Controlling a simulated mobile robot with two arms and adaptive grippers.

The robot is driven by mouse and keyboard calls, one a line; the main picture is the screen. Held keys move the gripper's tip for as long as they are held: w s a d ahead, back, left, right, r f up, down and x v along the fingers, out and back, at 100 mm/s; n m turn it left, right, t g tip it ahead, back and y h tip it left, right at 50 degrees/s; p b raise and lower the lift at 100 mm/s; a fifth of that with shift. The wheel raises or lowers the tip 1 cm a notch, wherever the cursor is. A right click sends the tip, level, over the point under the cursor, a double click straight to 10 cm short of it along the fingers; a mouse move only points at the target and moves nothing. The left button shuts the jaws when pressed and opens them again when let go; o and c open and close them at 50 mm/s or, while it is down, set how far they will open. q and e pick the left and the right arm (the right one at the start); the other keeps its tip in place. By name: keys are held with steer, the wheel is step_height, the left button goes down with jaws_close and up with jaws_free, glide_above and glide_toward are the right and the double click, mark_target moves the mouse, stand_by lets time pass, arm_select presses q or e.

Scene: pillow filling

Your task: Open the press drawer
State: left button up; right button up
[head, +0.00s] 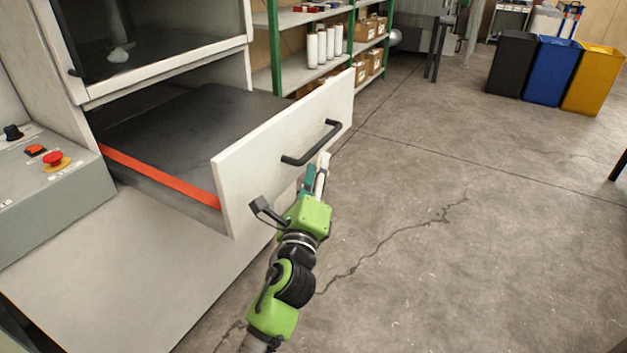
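The press drawer (180,120) is pulled out of the machine, with its dark flat inside and a red strip along its near side. Its white front panel (240,180) carries a black bar handle (312,146). My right gripper is not in view.
A control panel with a red emergency button (53,158) is at the left. A glass-fronted chamber (140,35) sits above the drawer. Green shelving (290,70) with boxes stands behind. Black, blue (552,70) and yellow bins stand at the far right. The floor right of the drawer is clear.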

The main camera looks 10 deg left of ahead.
arm_select(q)
steer(key=v, duration=0.4)
